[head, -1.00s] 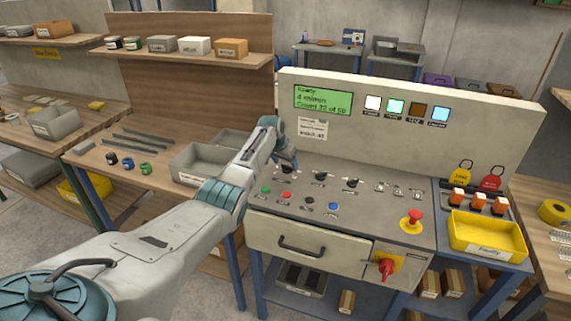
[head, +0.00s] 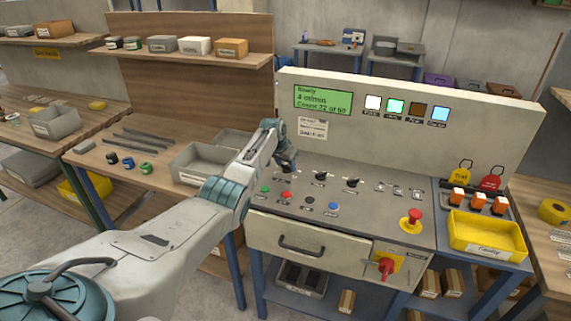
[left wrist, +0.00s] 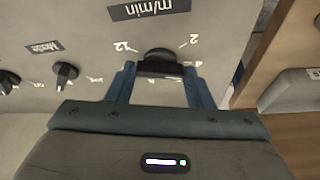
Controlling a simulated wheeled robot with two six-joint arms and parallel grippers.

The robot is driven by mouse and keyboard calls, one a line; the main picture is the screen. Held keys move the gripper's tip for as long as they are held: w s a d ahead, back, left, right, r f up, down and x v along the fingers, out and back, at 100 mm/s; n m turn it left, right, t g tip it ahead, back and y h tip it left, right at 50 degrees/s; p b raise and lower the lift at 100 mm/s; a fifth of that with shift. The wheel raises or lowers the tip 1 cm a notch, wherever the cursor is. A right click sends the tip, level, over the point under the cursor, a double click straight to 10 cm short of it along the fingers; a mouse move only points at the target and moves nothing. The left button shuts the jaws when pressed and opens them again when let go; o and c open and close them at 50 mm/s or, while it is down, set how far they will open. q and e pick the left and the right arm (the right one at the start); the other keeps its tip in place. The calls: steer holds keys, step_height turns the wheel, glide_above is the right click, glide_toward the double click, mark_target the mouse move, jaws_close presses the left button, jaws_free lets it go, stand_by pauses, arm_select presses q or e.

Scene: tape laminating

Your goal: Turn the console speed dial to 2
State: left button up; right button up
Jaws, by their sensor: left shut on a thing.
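The speed dial (left wrist: 158,56) is a black knob on the grey console top (head: 345,222). In the left wrist view, upside down, "m/min" stands by it, with "2" and "12" on either side of the knob. My left gripper (left wrist: 160,70) is shut on the dial, one blue finger on each side. In the head view my left gripper (head: 287,163) is at the console's back left and mostly hides the dial. The green display (head: 323,100) reads "Ready", "4 m/min" and a count line. My right gripper is not in view.
Two other black knobs (head: 320,176) (head: 352,183) stand right of the dial, with push buttons (head: 309,201) in front. A red emergency stop (head: 414,216) is at the front right. A grey bin (head: 187,177) sits on the bench to the left.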

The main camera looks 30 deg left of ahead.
arm_select(q)
steer(key=shift+d+n+y+p, duration=0.15)
steer(key=shift+n+y+p, duration=0.25)
steer(key=shift+n+p, duration=0.45)
steer(key=n+y, duration=0.1)
steer(key=n, duration=0.2)
steer(key=shift+w+d, duration=0.1)
steer(key=shift+d+f+n+g+y+b, duration=0.15)
steer(key=shift+n+g+y+b, duration=0.25)
steer(key=shift+n, duration=0.75)
steer(key=shift+w+n+g+y+b, duration=0.1)
steer(key=shift+n+g+y+b, duration=0.25)
steer(key=shift+n+b, duration=0.6)
steer(key=shift+o, duration=0.2)
steer(key=shift+n, duration=0.45)
steer(key=shift+c, duration=0.2)
steer(key=o, duration=1)
steer(key=shift+r, duration=0.2)
